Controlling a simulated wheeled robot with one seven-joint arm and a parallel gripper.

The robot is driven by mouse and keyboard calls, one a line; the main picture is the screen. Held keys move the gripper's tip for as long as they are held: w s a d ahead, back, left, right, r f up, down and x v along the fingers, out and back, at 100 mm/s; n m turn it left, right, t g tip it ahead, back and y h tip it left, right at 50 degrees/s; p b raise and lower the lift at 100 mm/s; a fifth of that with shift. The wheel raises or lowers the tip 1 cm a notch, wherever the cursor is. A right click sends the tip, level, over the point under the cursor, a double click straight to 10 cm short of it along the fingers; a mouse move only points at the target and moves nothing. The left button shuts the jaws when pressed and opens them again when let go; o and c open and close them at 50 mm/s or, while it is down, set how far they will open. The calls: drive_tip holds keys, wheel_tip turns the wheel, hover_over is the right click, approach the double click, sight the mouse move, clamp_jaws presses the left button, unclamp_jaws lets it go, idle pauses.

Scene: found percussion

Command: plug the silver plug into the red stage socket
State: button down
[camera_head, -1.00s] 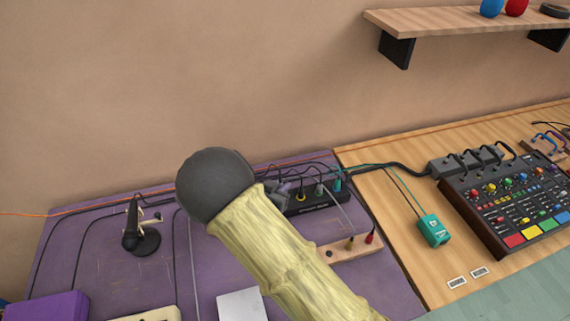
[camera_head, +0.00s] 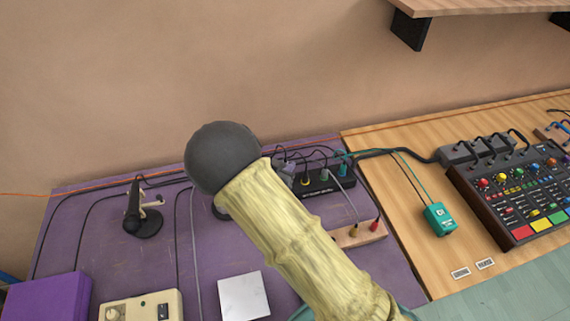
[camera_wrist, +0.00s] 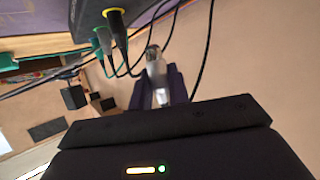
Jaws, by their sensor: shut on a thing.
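The silver plug (camera_wrist: 154,66) is held in my gripper, whose dark purple fingers (camera_wrist: 160,90) show in the wrist view. It points up toward the edge of a black socket strip (camera_wrist: 90,20) and appears apart from it. In the head view the strip (camera_head: 326,186) lies at the back right of the purple mat, with my gripper (camera_head: 285,170) at its left end, partly hidden by my arm. I cannot make out the red socket in either view.
Several cables run behind the strip and across the purple mat (camera_head: 100,245). A wooden block (camera_head: 347,238) with red and brown plugs lies in front of the strip. A teal box (camera_head: 438,219) and mixer (camera_head: 515,190) stand right.

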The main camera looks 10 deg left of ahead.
wheel_tip(320, 180, down, 3)
drive_tip(key=shift+d+r+b, duration=0.15)
drive_tip(key=shift+r+b, duration=0.05)
drive_tip(key=shift+b, duration=0.45)
drive_tip(key=shift+f+b, duration=0.6)
drive_tip(key=shift+f, duration=0.4)
drive_tip(key=shift+s+a, duration=0.1)
drive_tip(key=shift+a, duration=0.1)
drive_tip(key=shift+d+p, duration=0.1)
drive_tip(key=shift+p, duration=0.35)
idle(0.4)
drive_tip(key=shift+f+b, duration=1)
drive_tip(key=shift+f, duration=0.4)
idle(0.3)
drive_tip(key=c, duration=1.3)
unclamp_jaws()
drive_tip(key=shift+o, duration=0.2)
